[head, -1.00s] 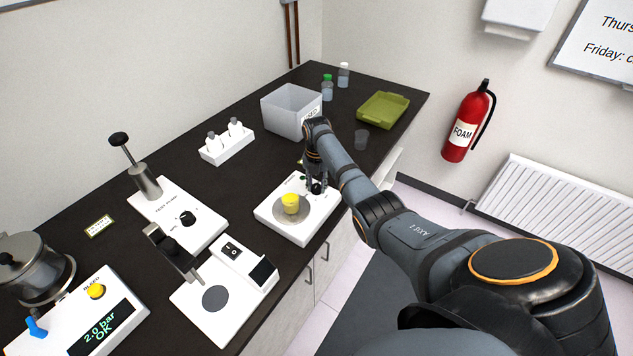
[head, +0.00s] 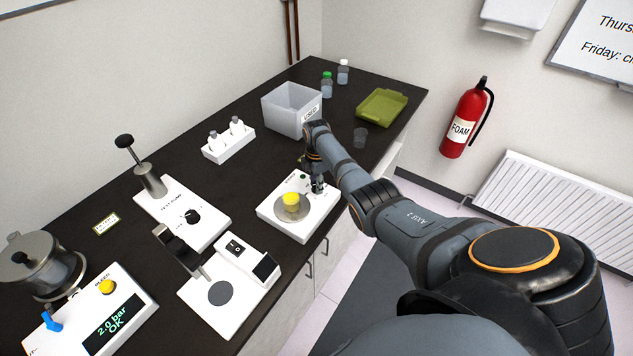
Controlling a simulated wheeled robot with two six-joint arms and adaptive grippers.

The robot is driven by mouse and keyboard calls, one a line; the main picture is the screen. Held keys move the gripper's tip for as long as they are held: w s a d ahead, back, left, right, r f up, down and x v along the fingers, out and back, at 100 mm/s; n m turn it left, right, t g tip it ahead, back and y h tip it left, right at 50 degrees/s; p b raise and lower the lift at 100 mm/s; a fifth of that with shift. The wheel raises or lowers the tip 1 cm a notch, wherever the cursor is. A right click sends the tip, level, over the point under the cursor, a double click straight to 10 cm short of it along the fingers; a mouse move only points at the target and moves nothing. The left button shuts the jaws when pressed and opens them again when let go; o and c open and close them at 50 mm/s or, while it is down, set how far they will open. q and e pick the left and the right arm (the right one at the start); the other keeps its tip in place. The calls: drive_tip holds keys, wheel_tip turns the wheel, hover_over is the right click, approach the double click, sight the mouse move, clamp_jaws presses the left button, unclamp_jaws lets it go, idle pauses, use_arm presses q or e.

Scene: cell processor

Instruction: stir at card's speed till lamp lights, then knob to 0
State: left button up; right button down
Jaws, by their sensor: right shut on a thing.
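The white stirrer (head: 322,215) stands near the bench's front edge. A cup with yellow contents (head: 291,199) sits on its round grey plate. My right gripper (head: 317,187) reaches down over the back right of the stirrer and is shut on its knob, which the fingers mostly hide. The knob's setting cannot be read. A small dark green spot, perhaps the lamp (head: 304,177), shows beside the gripper and does not look bright. A small yellow-edged card (head: 107,223) lies at the left of the bench; its text is too small to read. My left gripper is out of view.
A white rack with bottles (head: 229,145), a test-pump unit (head: 183,220), and a white device with a grey disc (head: 220,293) stand to the left.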

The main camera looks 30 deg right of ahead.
drive_tip(key=m, duration=0.2)
drive_tip(key=m+p, duration=0.1)
drive_tip(key=m, duration=0.1)
drive_tip(key=shift+w+r+m, duration=0.1)
drive_tip(key=shift+r+m, duration=0.1)
drive_tip(key=shift+m, duration=0.1)
drive_tip(key=m, duration=0.4)
drive_tip(key=shift+p, duration=0.3)
drive_tip(key=shift+m, duration=0.3)
drive_tip(key=c, duration=1.2)
unclamp_jaws()
drive_tip(key=shift+o, duration=0.9)
drive_tip(key=shift+f, duration=0.1)
wheel_tip(320, 180, up, 12)
